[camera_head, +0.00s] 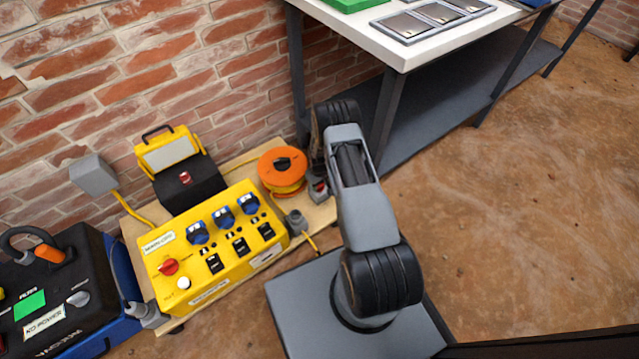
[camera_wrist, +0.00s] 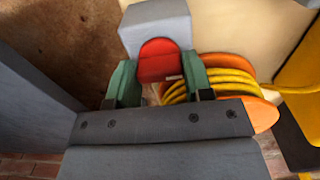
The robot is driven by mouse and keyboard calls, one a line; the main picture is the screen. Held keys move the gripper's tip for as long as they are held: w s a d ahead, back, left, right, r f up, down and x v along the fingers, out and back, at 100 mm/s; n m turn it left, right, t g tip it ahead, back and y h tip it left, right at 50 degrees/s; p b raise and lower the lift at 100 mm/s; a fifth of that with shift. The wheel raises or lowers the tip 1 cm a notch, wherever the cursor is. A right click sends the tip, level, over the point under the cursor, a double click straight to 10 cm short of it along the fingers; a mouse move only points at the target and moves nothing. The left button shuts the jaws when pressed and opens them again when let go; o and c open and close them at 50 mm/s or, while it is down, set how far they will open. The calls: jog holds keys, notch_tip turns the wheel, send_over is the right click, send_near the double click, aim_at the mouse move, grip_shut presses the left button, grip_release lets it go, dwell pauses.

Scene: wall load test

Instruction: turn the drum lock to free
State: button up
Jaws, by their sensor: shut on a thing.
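The drum lock is a red piece (camera_wrist: 158,60) on a grey block (camera_wrist: 152,22) beside the cable drum. In the head view the red piece (camera_head: 320,187) shows small, right of the orange drum (camera_head: 270,158) and partly behind my arm. My gripper (camera_wrist: 160,88) has its two green fingers on either side of the red piece and is shut on it. In the wrist view the drum's yellow cable windings (camera_wrist: 225,78) and orange rims lie just right of the right finger.
A yellow power box (camera_head: 215,285) with blue sockets and a red knob stands left of the drum on a wooden board. A black and yellow case (camera_head: 190,180) stands behind it. A white-topped table (camera_head: 405,55) is at the right. The brown floor at right is clear.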

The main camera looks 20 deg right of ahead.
jog(key=m+b, duration=0.1)
jog(key=m, duration=0.3)
jog(key=shift+m, duration=0.4)
jog(key=m+b, duration=0.1)
jog(key=m, duration=0.3)
jog(key=shift+m, duration=0.3)
jog(key=m+b, duration=0.1)
jog(key=m, duration=0.3)
jog(key=shift+m, duration=2.1)
jog(key=o, duration=0.9)
jog(key=shift+r, duration=0.1)
